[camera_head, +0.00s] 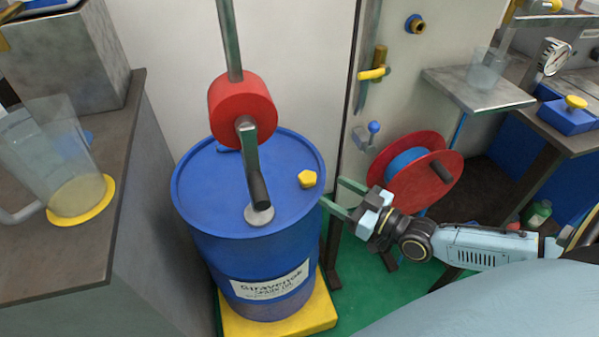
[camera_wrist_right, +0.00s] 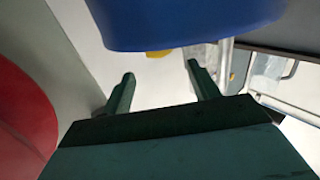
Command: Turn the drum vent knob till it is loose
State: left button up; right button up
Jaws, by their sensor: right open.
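The blue drum (camera_head: 192,205) stands upright on a yellow base (camera_head: 322,310). The yellow vent knob (camera_head: 307,179) sits on the drum's lid near its right edge. My right gripper (camera_head: 332,192) is open and empty, just right of the drum's rim and apart from the knob. In the right wrist view the green fingers (camera_wrist_right: 160,92) are spread with nothing between them. The blue drum (camera_wrist_right: 185,22) fills the top there, and part of the yellow knob (camera_wrist_right: 158,53) shows at its edge, the rest hidden. My left gripper is not in view.
A pump with a red cylinder (camera_head: 243,105) and grey spout stands on the lid, left of the knob. A red hose reel (camera_head: 440,185) is close behind my right gripper. A clear pitcher (camera_head: 50,150) stands on the left bench. A shelf (camera_head: 478,92) holds a glass.

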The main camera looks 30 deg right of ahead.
aim_at(315, 181)
jog(key=b+x, duration=0.2)
jog(key=x, duration=0.7)
jog(key=shift+w+f, duration=0.1)
jog(key=shift+w, duration=0.1)
jog(key=shift+w+a+b, duration=0.3)
jog(key=shift+w+b, duration=0.1)
jog(key=shift+w, duration=0.3)
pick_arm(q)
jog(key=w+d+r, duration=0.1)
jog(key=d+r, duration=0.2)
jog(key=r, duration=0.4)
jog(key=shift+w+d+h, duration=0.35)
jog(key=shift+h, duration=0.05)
pick_arm(e)
jog(key=c, duration=0.9)
jog(key=shift+c, duration=0.3)
